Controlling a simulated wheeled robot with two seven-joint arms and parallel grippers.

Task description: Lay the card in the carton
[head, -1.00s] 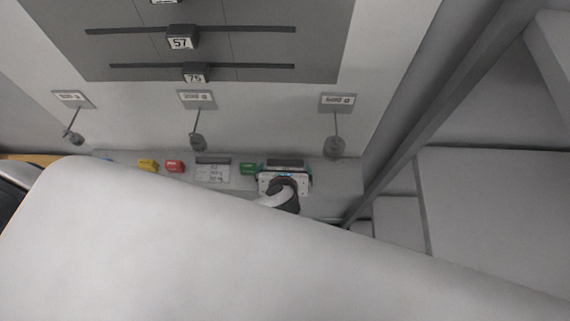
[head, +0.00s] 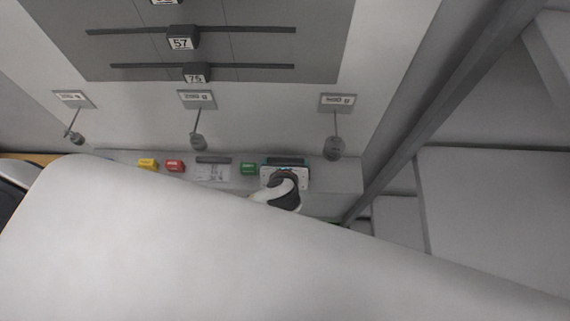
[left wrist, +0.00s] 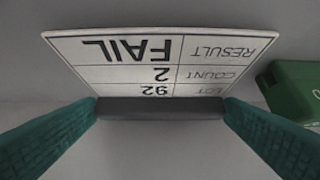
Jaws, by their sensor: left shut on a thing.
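The card (left wrist: 165,62) is white and printed RESULT FAIL, COUNT 2 and a 92, upside down in the left wrist view. A dark bar (left wrist: 160,109) runs along its near edge. My left gripper (left wrist: 160,112) has its teal fingers shut on the ends of this bar. In the head view the left gripper (head: 285,168) is at the right part of the grey ledge, with the dark bar (head: 286,160) just beyond it; the hand hides most of the card there. I cannot make out a carton in either view. My right gripper is not in view.
A green block (head: 248,168) sits close left of the gripper, also in the left wrist view (left wrist: 292,90). Further left on the ledge (head: 335,175) are another card with a dark bar (head: 212,171), a red block (head: 175,166) and a yellow block (head: 148,164). Weights hang from the wall above.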

